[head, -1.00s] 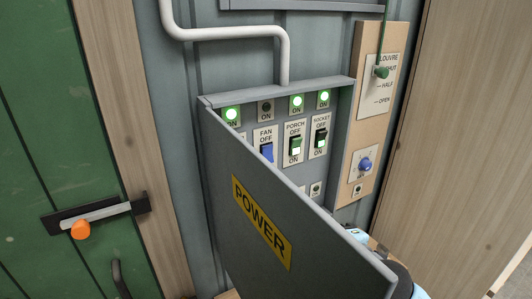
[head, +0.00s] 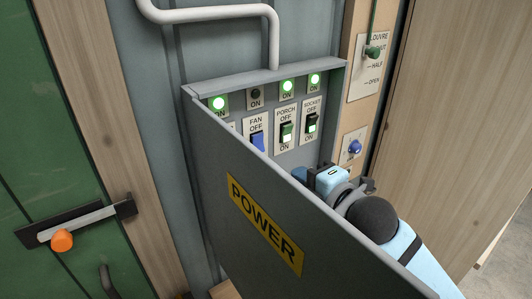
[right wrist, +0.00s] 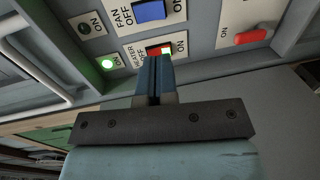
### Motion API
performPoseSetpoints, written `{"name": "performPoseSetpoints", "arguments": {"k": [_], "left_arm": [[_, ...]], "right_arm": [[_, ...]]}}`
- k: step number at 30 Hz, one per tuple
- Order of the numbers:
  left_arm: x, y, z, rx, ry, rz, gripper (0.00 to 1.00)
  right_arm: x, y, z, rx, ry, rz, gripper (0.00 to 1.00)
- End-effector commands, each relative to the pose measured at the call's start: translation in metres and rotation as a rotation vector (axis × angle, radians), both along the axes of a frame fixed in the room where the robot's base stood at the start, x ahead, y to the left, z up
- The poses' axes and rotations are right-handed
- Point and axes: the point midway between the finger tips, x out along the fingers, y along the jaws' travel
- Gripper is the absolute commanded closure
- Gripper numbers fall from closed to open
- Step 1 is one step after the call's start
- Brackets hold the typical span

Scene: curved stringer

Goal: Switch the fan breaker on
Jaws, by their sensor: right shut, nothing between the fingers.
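The fan breaker is a blue switch (head: 258,141) under a FAN OFF label inside the open grey power box (head: 262,76). Its lamp (head: 255,95) is dark. In the right wrist view the blue fan switch (right wrist: 150,11) is at the top edge. My right gripper (head: 303,174) is inside the box's opening, behind the door and below the breaker row. Its fingers (right wrist: 154,68) are shut and empty. In the right wrist view their tips overlap the red heater switch (right wrist: 162,50), beside the fan breaker; contact cannot be told. My left gripper is not in view.
The open POWER door (head: 265,225) stands in front and hides the box's lower left. Porch (head: 287,132) and socket (head: 311,123) breakers are right of the fan, lamps lit. Another red switch (right wrist: 252,36) is close by. A blue knob (head: 355,147) is farther right.

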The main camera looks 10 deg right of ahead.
Motion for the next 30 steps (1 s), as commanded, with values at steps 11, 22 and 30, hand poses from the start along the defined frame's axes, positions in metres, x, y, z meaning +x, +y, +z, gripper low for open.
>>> {"name": "performPoseSetpoints", "arguments": {"k": [11, 22, 30], "left_arm": [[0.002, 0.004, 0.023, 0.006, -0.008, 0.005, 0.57], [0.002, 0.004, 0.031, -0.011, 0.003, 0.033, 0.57], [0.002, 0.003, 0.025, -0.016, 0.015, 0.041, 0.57]], "right_arm": [[0.073, 0.03, -0.006, 0.004, 0.004, -0.001, 1.0], [0.114, 0.047, -0.014, 0.002, 0.002, 0.0, 1.0], [0.116, 0.048, -0.015, 0.001, 0.001, 0.0, 1.0]]}}
